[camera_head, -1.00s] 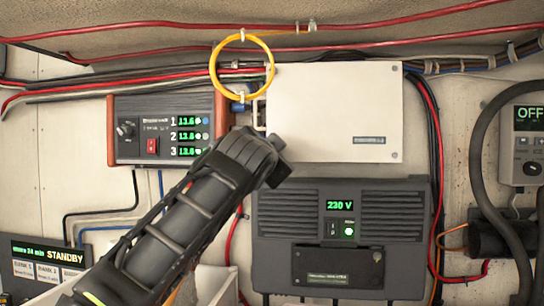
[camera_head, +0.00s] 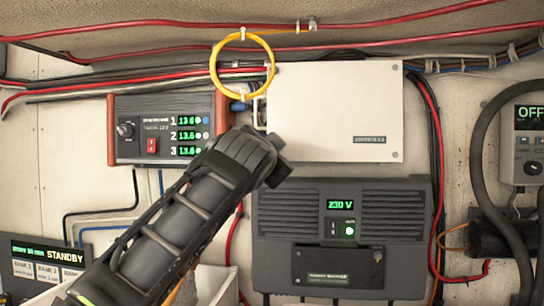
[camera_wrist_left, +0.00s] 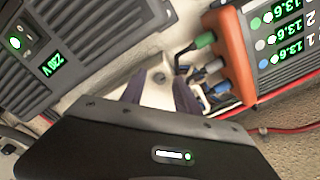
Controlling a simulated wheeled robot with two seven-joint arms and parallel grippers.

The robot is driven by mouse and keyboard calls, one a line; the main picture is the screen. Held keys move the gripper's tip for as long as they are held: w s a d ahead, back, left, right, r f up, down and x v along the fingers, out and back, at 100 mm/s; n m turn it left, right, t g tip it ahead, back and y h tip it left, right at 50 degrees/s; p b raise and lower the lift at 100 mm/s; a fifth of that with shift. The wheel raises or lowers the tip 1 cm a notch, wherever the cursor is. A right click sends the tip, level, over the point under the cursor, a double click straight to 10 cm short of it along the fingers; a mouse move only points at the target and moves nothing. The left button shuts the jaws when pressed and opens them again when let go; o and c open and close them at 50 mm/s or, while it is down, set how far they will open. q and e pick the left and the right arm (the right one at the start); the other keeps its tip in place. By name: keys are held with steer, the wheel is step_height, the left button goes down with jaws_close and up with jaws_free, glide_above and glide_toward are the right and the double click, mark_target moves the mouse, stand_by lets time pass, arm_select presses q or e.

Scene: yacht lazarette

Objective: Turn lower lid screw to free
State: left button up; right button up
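A white box lid (camera_head: 335,105) is on the wall, with small round screws at its upper right (camera_head: 395,68) and lower right (camera_head: 394,156) corners. My left gripper (camera_head: 278,172) is at the lid's lower left corner, and the arm hides that corner in the head view. In the left wrist view two dark fingers (camera_wrist_left: 160,90) stand apart, with a pale surface and a small round screw head (camera_wrist_left: 159,77) between them. The gripper is open; I cannot tell whether either finger touches the screw. My right gripper is not in view.
A red-sided power supply (camera_head: 165,130) is left of the lid, and a dark 230 V unit (camera_head: 340,240) is just below it. A yellow cable loop (camera_head: 214,75) hangs at the lid's upper left. Green and blue plugs (camera_wrist_left: 205,40) show near the fingers.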

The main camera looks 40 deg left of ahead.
arm_select(q)
steer(key=b+v, duration=0.2)
steer(key=v, duration=0.5)
stand_by(0.5)
